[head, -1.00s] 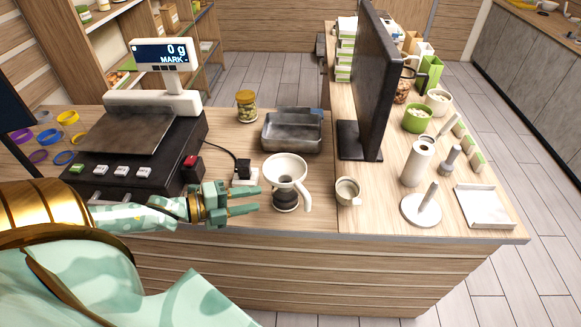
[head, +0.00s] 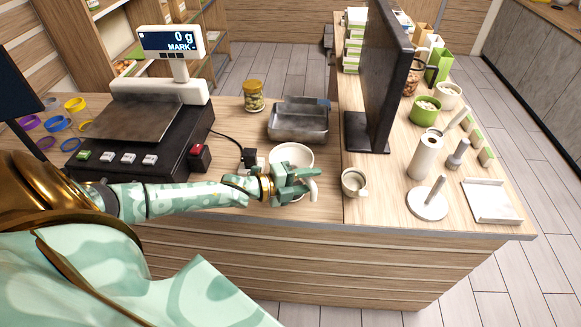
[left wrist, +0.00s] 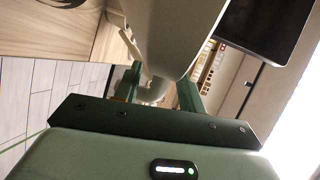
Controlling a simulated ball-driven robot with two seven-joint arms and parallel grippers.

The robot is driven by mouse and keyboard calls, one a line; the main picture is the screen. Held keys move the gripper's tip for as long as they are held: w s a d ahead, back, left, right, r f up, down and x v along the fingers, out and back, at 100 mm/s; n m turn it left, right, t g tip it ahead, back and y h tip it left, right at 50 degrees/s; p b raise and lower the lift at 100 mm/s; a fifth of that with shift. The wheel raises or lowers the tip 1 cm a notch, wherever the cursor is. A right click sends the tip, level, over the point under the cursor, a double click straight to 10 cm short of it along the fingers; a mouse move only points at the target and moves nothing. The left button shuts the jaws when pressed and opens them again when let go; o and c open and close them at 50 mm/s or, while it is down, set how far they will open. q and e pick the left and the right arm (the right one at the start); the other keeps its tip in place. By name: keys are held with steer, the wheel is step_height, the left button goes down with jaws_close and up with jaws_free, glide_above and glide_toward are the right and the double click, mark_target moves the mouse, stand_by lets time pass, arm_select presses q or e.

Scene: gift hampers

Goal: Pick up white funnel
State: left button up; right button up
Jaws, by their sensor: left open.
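The white funnel (head: 291,153) stands near the front edge of the counter, with its rim and curved handle showing. My left gripper (head: 309,180) is at the near side of the funnel by the handle, its open fingers hiding the lower part. In the left wrist view the funnel (left wrist: 168,35) fills the upper middle. There the handle (left wrist: 154,91) shows between the two open green fingers (left wrist: 158,86). I cannot tell whether a finger touches it. My right gripper is not in view.
A small cup (head: 354,182) stands to the right of the funnel, and a metal tray (head: 298,124) stands behind it. A black scale (head: 160,148) is to the left. A dark monitor (head: 378,80) rises behind the cup. The front counter edge lies just below my arm.

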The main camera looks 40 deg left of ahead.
arm_select(q)
jaws_close()
steer(key=shift+r, duration=0.1)
